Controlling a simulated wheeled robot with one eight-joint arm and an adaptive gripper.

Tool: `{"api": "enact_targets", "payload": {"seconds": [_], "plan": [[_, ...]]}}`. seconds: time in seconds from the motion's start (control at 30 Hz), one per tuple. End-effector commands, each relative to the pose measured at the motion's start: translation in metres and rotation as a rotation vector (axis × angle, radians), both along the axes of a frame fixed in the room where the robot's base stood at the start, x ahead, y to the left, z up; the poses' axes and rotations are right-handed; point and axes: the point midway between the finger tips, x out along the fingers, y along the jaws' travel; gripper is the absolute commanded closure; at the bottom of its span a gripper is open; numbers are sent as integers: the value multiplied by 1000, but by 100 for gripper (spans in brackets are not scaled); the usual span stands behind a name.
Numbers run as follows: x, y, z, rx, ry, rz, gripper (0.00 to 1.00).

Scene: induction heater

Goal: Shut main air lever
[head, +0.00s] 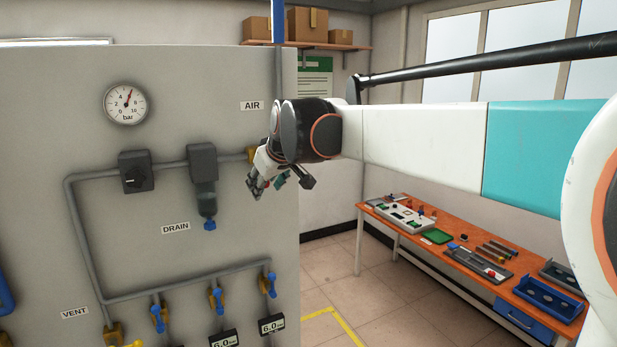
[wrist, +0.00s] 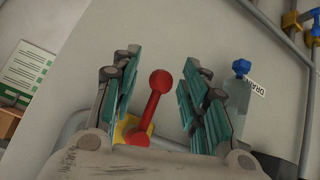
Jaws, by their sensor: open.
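The main air lever (wrist: 157,105) is red with a ball end. It shows in the wrist view, standing on a yellow valve body (wrist: 124,128). My gripper (wrist: 162,70) is open, with one teal-padded finger on each side of the lever. I see no clear contact between the pads and the lever. In the head view, the yellow valve (head: 252,155) shows below the AIR label (head: 252,105) at the panel's right edge. My gripper (head: 280,184) is in front of it there, and the red lever is hidden.
A pressure gauge (head: 126,103), a drain bowl with a blue knob (head: 209,224) and several blue-handled valves (head: 217,297) are on the grey panel (head: 60,150). An orange workbench (head: 455,262) with tools stands to the right, with open floor between.

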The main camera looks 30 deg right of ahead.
Motion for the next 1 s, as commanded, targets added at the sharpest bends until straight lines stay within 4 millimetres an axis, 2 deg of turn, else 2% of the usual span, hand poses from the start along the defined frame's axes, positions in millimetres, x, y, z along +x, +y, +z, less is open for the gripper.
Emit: {"api": "enact_targets", "payload": {"seconds": [0.3,0.5,0.7,1.0], "plan": [[-46,0,41,0,0,-1,59],[-71,0,65,-1,1,-1,59],[-82,0,76,0,1,-2,59],[-84,0,78,-1,1,-1,59]]}}
